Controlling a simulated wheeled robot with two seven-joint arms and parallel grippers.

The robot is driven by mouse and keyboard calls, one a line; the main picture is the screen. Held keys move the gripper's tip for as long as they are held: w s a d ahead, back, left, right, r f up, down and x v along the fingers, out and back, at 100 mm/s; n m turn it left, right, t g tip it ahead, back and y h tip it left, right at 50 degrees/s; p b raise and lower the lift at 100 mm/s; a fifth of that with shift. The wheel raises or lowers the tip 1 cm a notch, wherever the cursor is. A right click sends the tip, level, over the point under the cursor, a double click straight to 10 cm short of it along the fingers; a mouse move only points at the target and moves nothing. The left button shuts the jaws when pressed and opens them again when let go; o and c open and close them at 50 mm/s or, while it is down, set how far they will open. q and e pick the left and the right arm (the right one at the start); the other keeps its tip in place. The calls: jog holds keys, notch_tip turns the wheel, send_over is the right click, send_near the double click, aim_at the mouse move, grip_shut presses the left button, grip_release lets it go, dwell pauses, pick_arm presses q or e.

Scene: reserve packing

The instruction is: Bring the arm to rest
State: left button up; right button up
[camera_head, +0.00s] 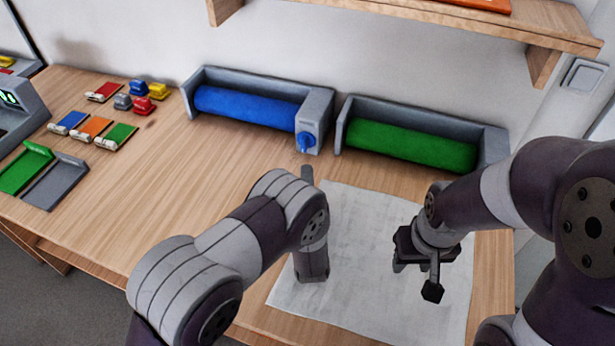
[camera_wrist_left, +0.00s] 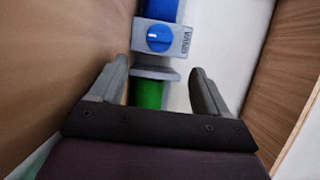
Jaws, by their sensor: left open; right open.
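My left arm (camera_head: 265,225) reaches in over the front of the table, bent, with its last link over the left part of a pale sheet (camera_head: 350,210). Its gripper is mostly hidden behind my own arm in the head view. In the left wrist view my left gripper (camera_wrist_left: 160,68) is open, with nothing between its two grey fingers. Beyond them are the grey holder with a blue knob (camera_wrist_left: 159,38) and part of the green roll (camera_wrist_left: 148,93). My right gripper (camera_head: 415,279) is open and empty above the right part of the sheet.
A blue roll (camera_head: 245,107) and a green roll (camera_head: 410,145) sit in grey holders along the wall. Several small coloured items (camera_head: 133,101) and a green-and-grey tray (camera_head: 55,180) are at left. A wooden shelf (camera_head: 440,22) overhangs the back. The table's left middle is clear.

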pick_arm(q)
jog(key=n+g, duration=0.1)
jog(key=w+a+r+n+g, duration=0.1)
jog(key=w+a+n+g, duration=0.1)
jog(key=shift+w+r+n+h, duration=0.1)
jog(key=shift+r+n+h, duration=0.15)
jog(key=shift+n+h, duration=0.05)
jog(key=a+n+g, duration=0.1)
jog(key=r+n+g, duration=0.1)
jog(key=s+a+n+g+h, duration=0.1)
jog(key=shift+s+a+r, duration=0.1)
jog(key=shift+a+r, duration=0.15)
jog(key=shift+a, duration=0.05)
jog(key=s+a+r+n+g, duration=0.2)
jog(key=s+a+n+g, duration=0.3)
jog(key=s, duration=0.7)
jog(key=s+a+r+n+g, duration=0.2)
jog(key=s+a+n+g, duration=0.3)
jog(key=s, duration=0.7)
jog(key=shift+s+a+r+n+g, duration=0.15)
jog(key=shift+a+r+n+g, duration=0.2)
jog(key=shift+a, duration=0.85)
